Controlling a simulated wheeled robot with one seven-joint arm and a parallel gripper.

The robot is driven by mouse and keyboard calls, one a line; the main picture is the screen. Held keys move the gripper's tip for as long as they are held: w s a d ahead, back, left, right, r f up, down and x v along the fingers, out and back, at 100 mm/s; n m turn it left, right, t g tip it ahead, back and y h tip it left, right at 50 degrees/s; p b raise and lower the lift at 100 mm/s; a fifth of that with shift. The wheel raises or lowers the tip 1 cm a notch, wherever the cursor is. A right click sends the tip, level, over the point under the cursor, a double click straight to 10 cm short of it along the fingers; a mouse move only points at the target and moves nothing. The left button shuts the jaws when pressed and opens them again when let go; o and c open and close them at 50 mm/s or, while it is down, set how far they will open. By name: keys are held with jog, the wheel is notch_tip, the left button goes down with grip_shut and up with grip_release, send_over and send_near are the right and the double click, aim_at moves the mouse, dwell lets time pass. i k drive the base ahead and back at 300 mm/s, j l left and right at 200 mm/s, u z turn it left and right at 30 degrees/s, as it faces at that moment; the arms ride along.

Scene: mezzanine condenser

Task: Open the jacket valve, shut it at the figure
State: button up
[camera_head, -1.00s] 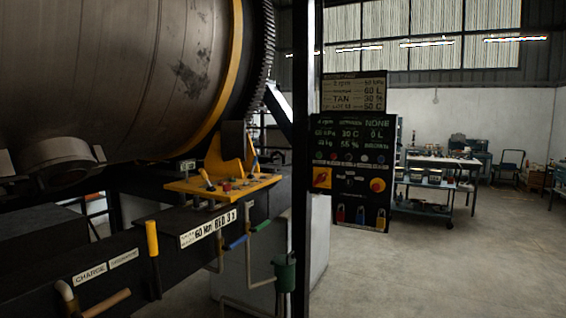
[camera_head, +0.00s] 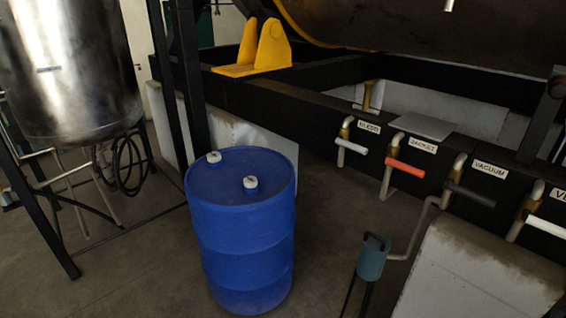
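The jacket valve has an orange-red lever handle (camera_head: 404,167) on a brass pipe fitting, below a white label (camera_head: 422,145) that reads JACKET. The lever lies nearly level, sloping slightly down to the right. No readout with a figure shows in this view. My gripper is not in view.
A blue drum (camera_head: 240,230) stands on the floor left of the valves. A teal pot (camera_head: 374,257) and a pale block (camera_head: 480,275) stand below them. A steel tank (camera_head: 70,70) is at the left. Floor between drum and pot is clear.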

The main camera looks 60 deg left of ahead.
aim_at(388, 160)
jog(key=u, duration=1.6)
jog(key=i+u, duration=0.45)
jog(key=i+l+u, duration=0.1)
jog(key=i+u, duration=0.3)
jog(key=i+l+u, duration=0.2)
jog(key=u, duration=0.25)
jog(key=i+l+u, duration=0.6)
jog(key=l+u, duration=0.15)
jog(key=u, duration=0.15)
